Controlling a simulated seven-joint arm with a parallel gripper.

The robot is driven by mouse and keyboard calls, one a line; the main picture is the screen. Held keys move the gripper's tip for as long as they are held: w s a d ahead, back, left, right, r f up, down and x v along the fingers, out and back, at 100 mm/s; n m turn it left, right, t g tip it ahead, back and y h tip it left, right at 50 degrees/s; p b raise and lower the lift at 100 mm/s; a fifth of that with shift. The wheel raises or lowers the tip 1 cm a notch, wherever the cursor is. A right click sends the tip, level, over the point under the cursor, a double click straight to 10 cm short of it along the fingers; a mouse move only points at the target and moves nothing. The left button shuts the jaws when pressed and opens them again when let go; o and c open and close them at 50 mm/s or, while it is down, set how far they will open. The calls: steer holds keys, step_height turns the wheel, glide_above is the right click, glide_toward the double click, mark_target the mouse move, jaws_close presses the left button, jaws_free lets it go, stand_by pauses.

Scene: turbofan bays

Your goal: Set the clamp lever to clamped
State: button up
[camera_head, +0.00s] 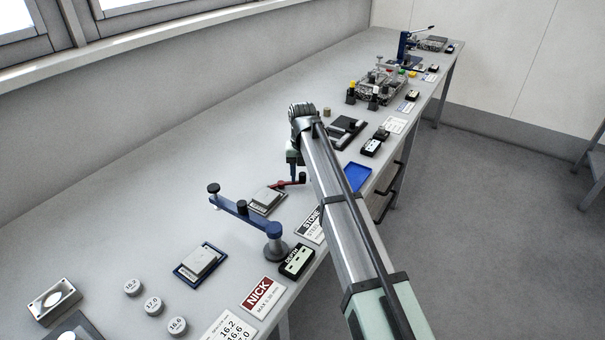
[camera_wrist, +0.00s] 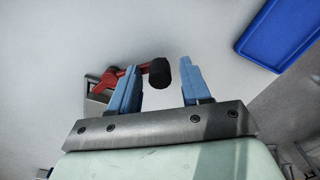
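The clamp lever is a red arm with a black knob. In the head view the lever (camera_head: 284,184) lies low over the bench, beside a small grey block on a plate (camera_head: 267,199). In the wrist view the red lever (camera_wrist: 129,73) runs from a grey base at the left, partly behind the left finger, to its black knob (camera_wrist: 160,72). My gripper (camera_wrist: 160,78) is open, its two blue fingers well apart. The knob appears between the fingertips, nearer the left one; contact cannot be told. In the head view my gripper (camera_head: 293,171) is above the lever, partly hidden by my arm.
A blue swing arm on a post (camera_head: 243,211) stands left of the lever. A blue tray (camera_head: 357,175) lies to the right and also shows in the wrist view (camera_wrist: 282,35). A black gauge box (camera_head: 297,261) sits at the front edge. The bench behind the lever is clear.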

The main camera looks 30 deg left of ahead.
step_height(320, 180, up, 14)
steer(key=shift+f, duration=0.1)
stand_by(0.7)
steer(key=shift+c, duration=0.4)
